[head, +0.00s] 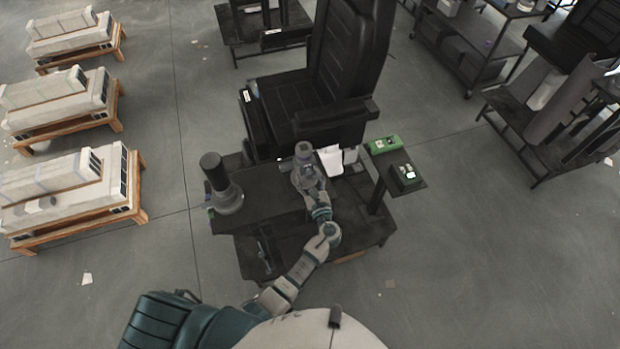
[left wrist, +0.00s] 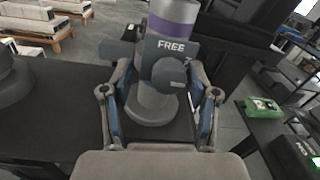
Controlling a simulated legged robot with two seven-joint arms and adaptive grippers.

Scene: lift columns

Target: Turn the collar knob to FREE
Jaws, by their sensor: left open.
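The lift column (head: 303,152) with a grey collar stands on the dark bench, and it fills the middle of the left wrist view (left wrist: 173,14), with a purple band near its top. The collar (left wrist: 150,50) carries the white word FREE and a partly hidden mark to its right. The round dark collar knob (left wrist: 169,75) sticks out below the word, facing my wrist camera. My left gripper (head: 314,188) is at the near side of this column. In the wrist view its open fingers (left wrist: 160,92) stand left and right of the knob, apart from it. Contact is not visible.
A second column (head: 217,180) stands left on the bench (head: 270,190). A black seat (head: 300,95) is behind. A green box (head: 383,145) and a small device (head: 404,174) lie to the right.

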